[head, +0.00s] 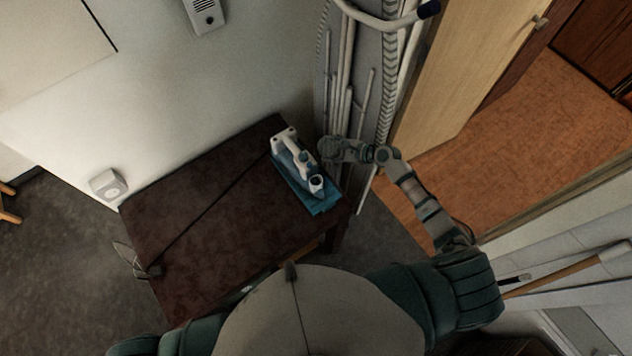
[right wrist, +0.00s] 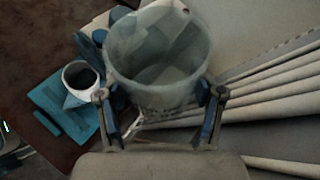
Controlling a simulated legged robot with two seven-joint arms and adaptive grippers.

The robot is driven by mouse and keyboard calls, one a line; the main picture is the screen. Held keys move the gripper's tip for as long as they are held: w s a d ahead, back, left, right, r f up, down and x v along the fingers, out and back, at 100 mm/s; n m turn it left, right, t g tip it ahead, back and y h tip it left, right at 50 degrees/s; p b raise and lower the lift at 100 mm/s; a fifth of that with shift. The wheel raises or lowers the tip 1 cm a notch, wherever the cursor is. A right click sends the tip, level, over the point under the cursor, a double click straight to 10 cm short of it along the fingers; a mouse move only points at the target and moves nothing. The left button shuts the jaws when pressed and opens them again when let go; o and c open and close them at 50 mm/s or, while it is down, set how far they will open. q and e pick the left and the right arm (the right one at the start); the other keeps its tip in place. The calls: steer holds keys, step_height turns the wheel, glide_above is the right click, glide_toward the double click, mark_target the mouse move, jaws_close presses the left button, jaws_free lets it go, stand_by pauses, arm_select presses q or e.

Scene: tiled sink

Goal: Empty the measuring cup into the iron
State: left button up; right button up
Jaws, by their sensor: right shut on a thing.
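The iron (head: 297,157), white and blue, sits on a teal mat (head: 328,206) at the right end of a dark brown table. A white-rimmed round opening by the iron shows in the right wrist view (right wrist: 80,78). My right gripper (head: 328,150) is beside the iron, at its right. In the right wrist view the gripper (right wrist: 160,98) is shut on a clear, see-through measuring cup (right wrist: 158,62), its wide mouth facing the camera. I cannot tell how much is in it. The cup is hard to make out in the head view. My left gripper is not in view.
The table (head: 215,225) is mostly bare, with a dark cord across it. A wooden door (head: 460,75) is open at the right. A white wall runs behind the table.

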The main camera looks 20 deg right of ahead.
mark_target(332, 150)
steer(key=f+b, duration=0.1)
steer(key=f+m+y, duration=0.1)
steer(key=w+d+f+g+b, duration=0.1)
steer(key=shift+f+m+y+b, duration=0.1)
steer(key=shift+m+y+b, duration=0.2)
steer(key=shift+m+b, duration=0.1)
steer(key=shift+m+y, duration=0.5)
steer(key=r+p, duration=1)
steer(key=shift+w+d+r, duration=0.1)
steer(key=shift+w+r, duration=0.1)
